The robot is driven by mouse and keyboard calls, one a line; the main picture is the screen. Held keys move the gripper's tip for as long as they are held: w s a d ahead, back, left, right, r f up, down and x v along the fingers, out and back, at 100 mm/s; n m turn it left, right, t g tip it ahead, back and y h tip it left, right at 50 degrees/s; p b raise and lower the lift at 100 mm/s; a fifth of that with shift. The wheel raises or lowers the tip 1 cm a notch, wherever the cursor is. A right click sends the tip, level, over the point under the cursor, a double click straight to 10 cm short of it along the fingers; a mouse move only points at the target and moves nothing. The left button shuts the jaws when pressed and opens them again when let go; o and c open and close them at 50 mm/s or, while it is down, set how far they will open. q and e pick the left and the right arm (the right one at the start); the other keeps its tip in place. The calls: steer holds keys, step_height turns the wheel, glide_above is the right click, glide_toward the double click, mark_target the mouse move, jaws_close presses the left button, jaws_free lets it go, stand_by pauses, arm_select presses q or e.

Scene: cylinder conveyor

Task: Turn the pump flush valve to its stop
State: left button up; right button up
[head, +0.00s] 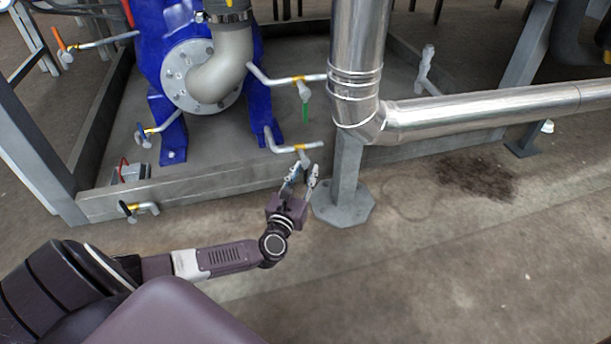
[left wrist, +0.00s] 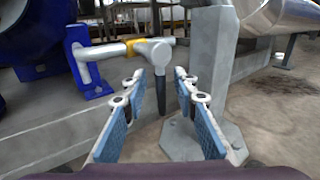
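A small valve (head: 304,157) sits at the end of a grey pipe with a yellow band, low on the right side of the blue pump (head: 152,45). In the left wrist view the valve's grey body (left wrist: 160,51) shows with a dark lever (left wrist: 161,92) hanging down from it. My left gripper (head: 302,173) is just in front of this valve, with its fingers apart. In the left wrist view the lever hangs between the two blue-padded fingers; I cannot tell whether either touches it. In the head view the fingers hide most of the lever. My right gripper is not in view.
A grey post (head: 347,170) with a wide foot stands close right of my left gripper, under a shiny metal pipe (head: 480,112). A green-handled valve (head: 305,96) is above. A low concrete curb (head: 200,184) runs in front of the pump. The floor at right is mostly clear.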

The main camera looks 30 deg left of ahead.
arm_select(q)
steer(key=shift+w, duration=0.1)
jaws_close()
stand_by(0.3)
